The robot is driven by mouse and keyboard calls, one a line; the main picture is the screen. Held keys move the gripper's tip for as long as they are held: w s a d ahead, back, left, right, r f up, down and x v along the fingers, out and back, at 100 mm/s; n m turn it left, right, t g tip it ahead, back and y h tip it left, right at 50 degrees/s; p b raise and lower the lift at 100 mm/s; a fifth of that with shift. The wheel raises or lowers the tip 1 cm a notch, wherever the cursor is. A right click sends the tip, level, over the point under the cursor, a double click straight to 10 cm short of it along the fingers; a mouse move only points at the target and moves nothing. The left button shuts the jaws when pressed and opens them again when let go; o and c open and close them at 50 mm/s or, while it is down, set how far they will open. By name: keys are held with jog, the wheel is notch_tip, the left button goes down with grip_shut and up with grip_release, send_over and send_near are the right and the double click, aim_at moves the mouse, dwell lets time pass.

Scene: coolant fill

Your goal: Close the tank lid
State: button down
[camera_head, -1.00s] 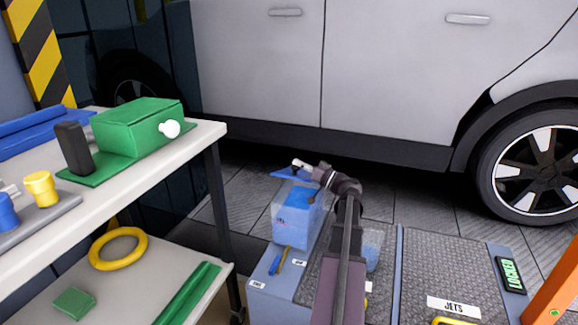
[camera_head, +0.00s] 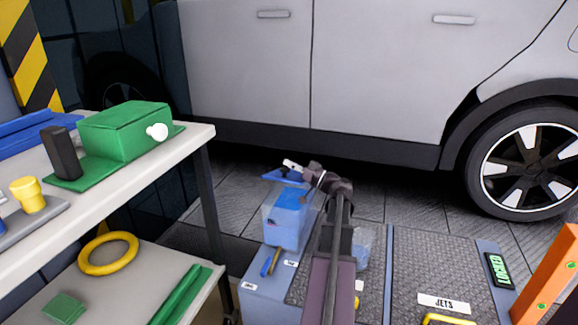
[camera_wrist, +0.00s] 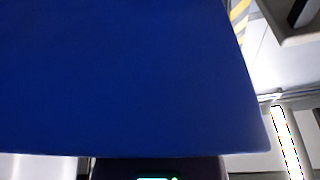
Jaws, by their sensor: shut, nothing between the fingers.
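The tank (camera_head: 288,222) is a translucent box with blue liquid, standing on a grey-blue platform beside my arm. Its blue lid (camera_head: 270,175) is up, tilted above the tank's back edge, so the lid is open. My gripper (camera_head: 290,164) is shut and empty, at the lid's upper side. I cannot tell whether it touches the lid. In the wrist view a large blue panel, which looks like the lid (camera_wrist: 120,80), fills most of the picture very close up. The fingertips are not clear there.
A white table (camera_head: 120,195) with a green box (camera_head: 122,130) stands at the left. A silver car (camera_head: 375,75) is behind the tank. A second clear container (camera_head: 363,247) stands right of my arm. A "JETS" panel (camera_head: 430,270) and an orange post (camera_head: 550,270) are at the right.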

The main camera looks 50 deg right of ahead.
jog(key=shift+w+d+r+p, duration=0.1)
jog(key=shift+d+r+p, duration=0.15)
jog(key=shift+r+p, duration=0.5)
jog(key=shift+w+d+r+p, duration=0.1)
jog(key=shift+d+r+p, duration=0.1)
jog(key=shift+r+p, duration=0.55)
jog(key=shift+s+d+r, duration=0.1)
jog(key=shift+s+r, duration=0.1)
jog(key=b+v, duration=0.3)
jog(key=v, duration=0.6)
jog(key=shift+s+f, duration=0.3)
jog(key=shift+s, duration=0.05)
jog(key=shift+r, duration=0.1)
jog(key=w+d+r+n+g+p, duration=0.1)
jog(key=r+g+p, duration=0.4)
jog(key=p, duration=0.9)
jog(key=w+d+r+n+g+p, duration=0.2)
jog(key=r+g+p, duration=0.4)
jog(key=p, duration=0.9)
jog(key=shift+w+n+g+y, duration=0.3)
jog(key=shift+w+g, duration=0.35)
jog(key=shift+g, duration=0.45)
